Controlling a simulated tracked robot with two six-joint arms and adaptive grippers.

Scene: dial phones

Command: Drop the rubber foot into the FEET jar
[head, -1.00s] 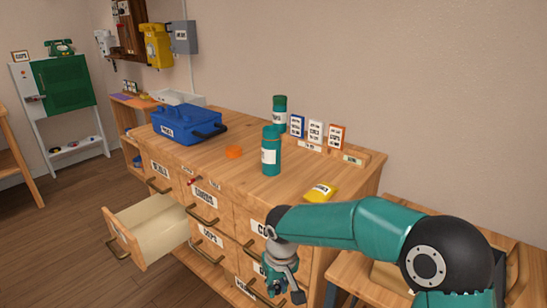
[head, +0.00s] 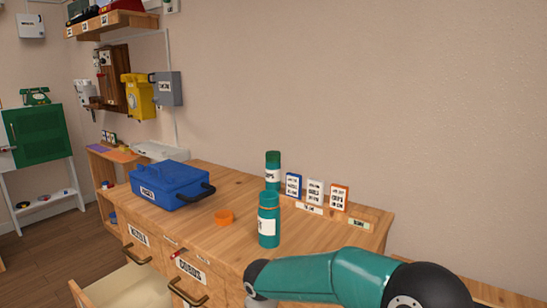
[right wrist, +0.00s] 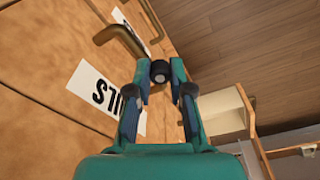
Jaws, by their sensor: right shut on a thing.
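A small black rubber foot (right wrist: 160,72) sits between the fingertips of my right gripper (right wrist: 160,75) in the right wrist view. The gripper is shut on it, in front of the drawer fronts. In the head view my right arm crosses the lower right and its gripper is below the picture. A teal jar (head: 268,230) with a white label and an orange band stands upright on the bench top. A second teal jar (head: 272,172) with a darker green top stands behind it. I cannot read either label fully. My left gripper is not in view.
A blue toolbox (head: 168,185) stands farther left. Small cards (head: 315,190) stand right of the jars. An open drawer (head: 125,290) juts out at lower left; it also shows in the right wrist view (right wrist: 225,112).

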